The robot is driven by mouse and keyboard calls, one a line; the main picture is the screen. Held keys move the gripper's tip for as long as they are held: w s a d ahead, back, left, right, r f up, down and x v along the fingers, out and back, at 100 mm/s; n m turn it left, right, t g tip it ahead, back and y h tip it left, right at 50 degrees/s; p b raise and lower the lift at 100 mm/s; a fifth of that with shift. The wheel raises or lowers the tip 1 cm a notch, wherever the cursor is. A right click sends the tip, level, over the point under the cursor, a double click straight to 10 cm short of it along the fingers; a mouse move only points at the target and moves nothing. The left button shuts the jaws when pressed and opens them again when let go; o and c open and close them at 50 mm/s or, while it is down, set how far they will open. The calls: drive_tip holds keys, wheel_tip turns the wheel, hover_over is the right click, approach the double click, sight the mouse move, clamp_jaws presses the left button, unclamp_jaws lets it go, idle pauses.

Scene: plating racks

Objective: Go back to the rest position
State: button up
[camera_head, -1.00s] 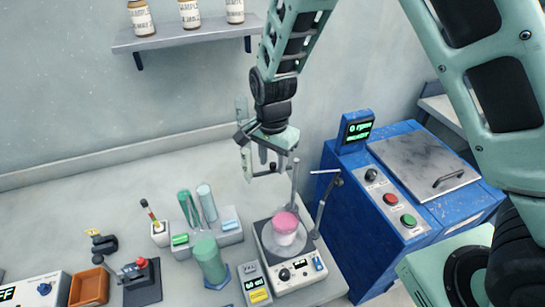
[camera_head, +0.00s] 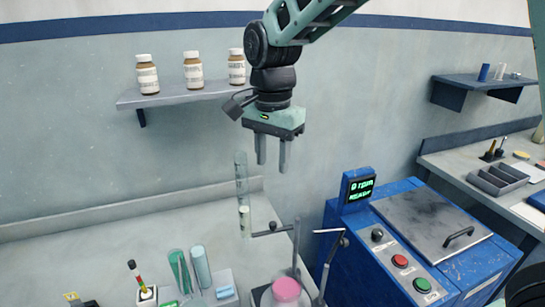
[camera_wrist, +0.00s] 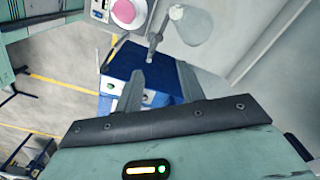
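My gripper (camera_head: 272,162) hangs in the upper middle of the head view, pointing down. Its two fingers are apart with nothing between them, and they also show empty in the wrist view (camera_wrist: 160,88). Below it and to its left, a clear upright tube (camera_head: 242,190) stands beside the thin arm of a metal stand (camera_head: 296,250); I cannot tell how it is held. The fingers are apart from the tube and the stand. A cup with pink contents (camera_head: 286,290) is at the bottom edge, and the pink shows in the wrist view (camera_wrist: 128,11).
A wall shelf (camera_head: 185,95) with three brown bottles is left of my gripper. A blue machine (camera_head: 420,250) with a grey lid and buttons stands at lower right. Tubes in a rack (camera_head: 200,267) are at bottom left. The space around the gripper is clear.

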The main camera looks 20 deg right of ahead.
drive_tip(key=shift+r, duration=0.4)
drive_tip(key=s+f+n+b, duration=0.3)
drive_tip(key=s+f+n, duration=0.4)
drive_tip(key=s, duration=0.5)
drive_tip(key=s+f+n+b, duration=0.4)
drive_tip(key=s+f+n, duration=0.4)
drive_tip(key=s+n, duration=0.3)
drive_tip(key=shift+s+a+y+b, duration=0.15)
drive_tip(key=shift+s+y+b, duration=0.15)
drive_tip(key=shift+s, duration=0.75)
